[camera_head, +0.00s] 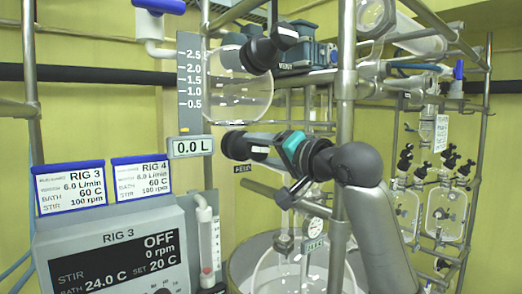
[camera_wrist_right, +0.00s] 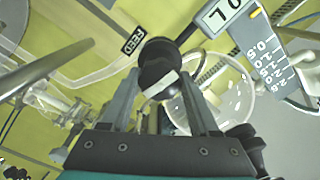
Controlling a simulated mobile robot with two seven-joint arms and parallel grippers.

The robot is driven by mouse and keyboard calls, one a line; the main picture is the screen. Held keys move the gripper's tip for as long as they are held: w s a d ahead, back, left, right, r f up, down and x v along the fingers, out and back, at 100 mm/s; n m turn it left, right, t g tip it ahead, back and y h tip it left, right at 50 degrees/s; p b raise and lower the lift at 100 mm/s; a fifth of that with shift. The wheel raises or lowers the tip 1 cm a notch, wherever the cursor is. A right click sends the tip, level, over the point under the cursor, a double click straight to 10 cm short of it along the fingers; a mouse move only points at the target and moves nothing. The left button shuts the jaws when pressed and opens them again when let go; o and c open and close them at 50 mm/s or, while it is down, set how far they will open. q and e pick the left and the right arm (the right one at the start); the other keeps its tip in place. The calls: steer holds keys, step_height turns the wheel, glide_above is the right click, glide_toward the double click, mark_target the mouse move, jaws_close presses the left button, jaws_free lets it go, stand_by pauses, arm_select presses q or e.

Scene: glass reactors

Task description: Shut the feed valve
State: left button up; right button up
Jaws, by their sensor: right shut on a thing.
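The feed valve shows as a black knob (camera_head: 236,145) just above a small FEED tag (camera_head: 243,169) in the head view. In the right wrist view the black knob (camera_wrist_right: 157,60) sits between the fingertips, beside the larger FEED tag (camera_wrist_right: 132,41). My right gripper (camera_head: 260,148) comes in from the right and is shut on this knob; it also fills the lower middle of the wrist view (camera_wrist_right: 160,88). The far side of the knob is hidden. My left gripper is not in view.
A steel post (camera_head: 345,110) stands close to my right wrist. A black fitting (camera_head: 257,55) and a glass vessel (camera_head: 240,95) are above the gripper. The RIG 3 control box (camera_head: 110,250) is at lower left, and a large glass vessel (camera_head: 240,265) is below.

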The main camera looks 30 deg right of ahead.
steer(key=m, duration=0.4)
steer(key=shift+m, duration=0.3)
steer(key=m, duration=2.1)
steer(key=shift+m, duration=0.3)
steer(key=m, duration=0.3)
steer(key=shift+m, duration=0.3)
steer(key=shift+f+m, duration=0.1)
steer(key=shift+m, duration=1.5)
steer(key=shift+m, duration=0.3)
